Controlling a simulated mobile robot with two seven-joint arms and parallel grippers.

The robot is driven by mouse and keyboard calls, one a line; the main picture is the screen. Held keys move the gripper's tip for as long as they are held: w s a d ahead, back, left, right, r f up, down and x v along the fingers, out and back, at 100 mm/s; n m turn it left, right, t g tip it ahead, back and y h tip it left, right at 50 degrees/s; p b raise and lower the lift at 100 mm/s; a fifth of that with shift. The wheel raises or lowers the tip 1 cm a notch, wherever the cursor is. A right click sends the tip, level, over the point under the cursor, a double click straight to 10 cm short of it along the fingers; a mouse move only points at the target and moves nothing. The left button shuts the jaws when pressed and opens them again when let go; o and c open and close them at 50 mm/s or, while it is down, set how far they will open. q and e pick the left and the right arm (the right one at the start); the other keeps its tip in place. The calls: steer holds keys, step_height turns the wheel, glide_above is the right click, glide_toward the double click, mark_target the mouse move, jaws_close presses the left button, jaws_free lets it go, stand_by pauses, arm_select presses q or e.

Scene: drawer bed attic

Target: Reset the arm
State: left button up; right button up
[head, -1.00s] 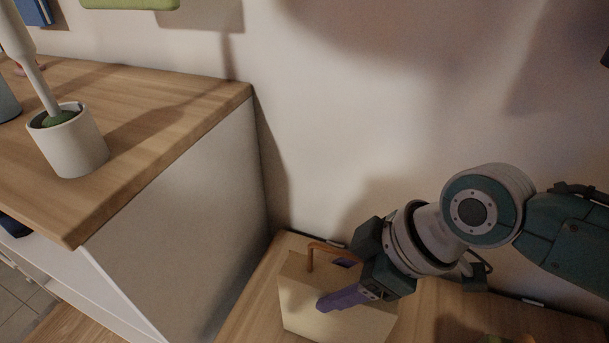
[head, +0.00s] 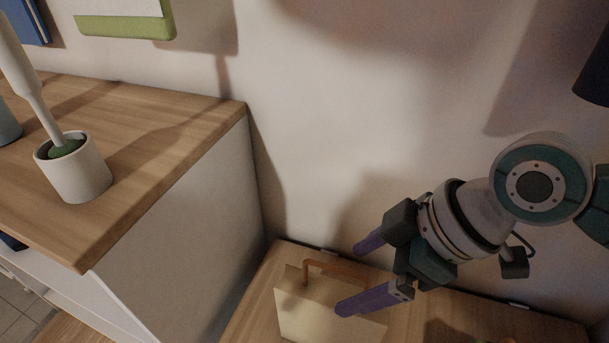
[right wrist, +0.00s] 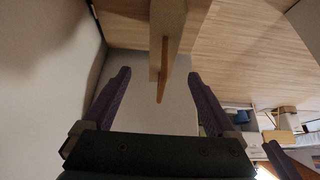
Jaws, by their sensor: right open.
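My right gripper (head: 348,277) is in the head view at the lower right, with its purple fingers spread open and nothing between them. It is just above and to the right of a pale box-like bag (head: 300,315) with a brown handle (head: 336,268), which stands on a wooden surface. In the right wrist view the open fingers (right wrist: 160,85) show on either side of the brown handle (right wrist: 163,80), which lies beyond the tips.
A wooden-topped white cabinet (head: 180,190) stands at the left, higher than the bag's surface (head: 245,318). A pale wall (head: 370,110) is behind. Open air is above the bag.

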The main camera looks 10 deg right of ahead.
steer(key=shift+p+v, duration=0.3)
steer(key=shift+v, duration=0.9)
steer(key=s+a+r+m+h+p, duration=0.1)
steer(key=s+r+m+p, duration=0.1)
steer(key=s+r+p, duration=0.4)
steer(key=s+a+r+m+p, duration=0.1)
steer(key=s+a+r+p, duration=0.1)
steer(key=r+p, duration=0.7)
steer(key=s+d+r+m+h+p, duration=0.25)
steer(key=d+r+p, duration=0.2)
steer(key=r, duration=0.35)
steer(key=s+d+r+m+h+p, duration=0.1)
steer(key=s+d+r+m+p, duration=0.3)
steer(key=r, duration=0.4)
step_height(320, 180, up, 35)
steer(key=a+p, duration=0.1)
steer(key=p, duration=3.6)
steer(key=shift+o, duration=0.4)
steer(key=shift+w+r, duration=0.15)
